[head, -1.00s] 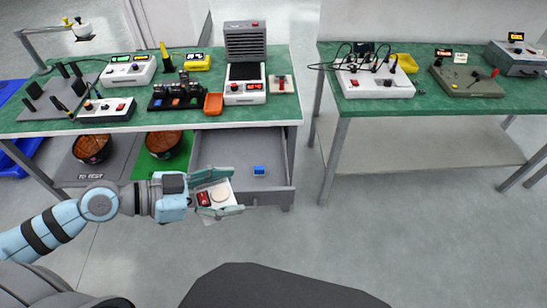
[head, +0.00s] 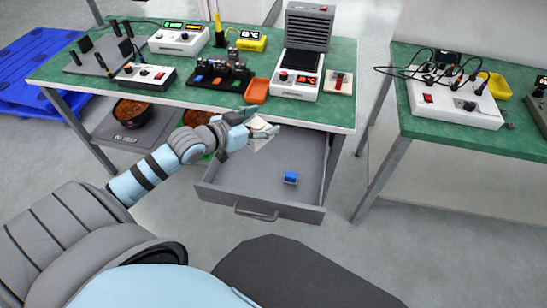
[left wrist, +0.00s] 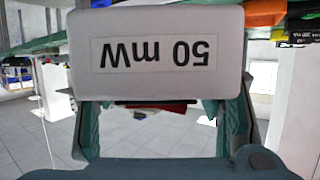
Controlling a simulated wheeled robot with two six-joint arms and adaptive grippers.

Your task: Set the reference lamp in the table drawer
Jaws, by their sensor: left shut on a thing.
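My left gripper (head: 259,125) is shut on a white block (head: 262,141), which looks like the reference lamp. In the left wrist view the block (left wrist: 155,85) fills the top middle between the fingers, with an upside-down "50 mW" label. The table drawer (head: 235,190) is pulled open below the table's front edge. The gripper and block are over the drawer's back left part in the head view, apparently above its floor. A small blue thing (head: 290,178) lies in the drawer. My right gripper is not in view.
The green-topped table (head: 200,95) holds instruments, an orange tray (head: 256,91), a tall grey-vented unit (head: 306,35) and a white block with a red switch (head: 340,82). A second table (head: 480,135) stands right. Most of the drawer floor is clear.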

